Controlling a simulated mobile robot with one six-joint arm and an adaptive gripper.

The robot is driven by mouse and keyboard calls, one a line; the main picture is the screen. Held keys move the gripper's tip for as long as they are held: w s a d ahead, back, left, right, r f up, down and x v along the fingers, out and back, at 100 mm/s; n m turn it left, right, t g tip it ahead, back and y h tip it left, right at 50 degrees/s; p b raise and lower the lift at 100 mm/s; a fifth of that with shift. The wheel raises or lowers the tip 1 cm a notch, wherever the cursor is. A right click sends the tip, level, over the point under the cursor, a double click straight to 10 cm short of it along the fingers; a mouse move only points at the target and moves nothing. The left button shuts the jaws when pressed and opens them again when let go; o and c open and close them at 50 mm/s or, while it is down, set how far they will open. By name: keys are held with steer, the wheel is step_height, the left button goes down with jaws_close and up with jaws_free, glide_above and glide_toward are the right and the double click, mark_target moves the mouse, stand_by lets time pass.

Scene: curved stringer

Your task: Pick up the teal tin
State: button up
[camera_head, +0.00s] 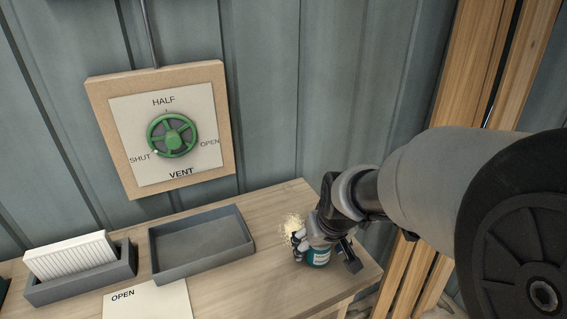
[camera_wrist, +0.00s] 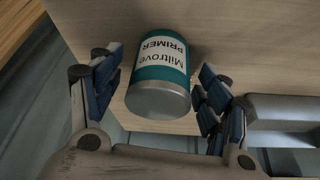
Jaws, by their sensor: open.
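The gripper is open.
An empty grey tray (camera_head: 201,244) sits left of the tin. Further left, a grey holder (camera_head: 80,284) carries a white ribbed block (camera_head: 70,257). A card reading "OPEN" (camera_head: 150,300) lies in front. A green vent wheel (camera_head: 172,135) is on the wall. A pale bristly thing (camera_head: 293,226) is beside the gripper.

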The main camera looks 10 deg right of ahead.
steer(key=shift+c, duration=0.4)
steer(key=c, duration=1.2)
steer(key=shift+o, duration=0.2)
steer(key=shift+r, duration=0.1)
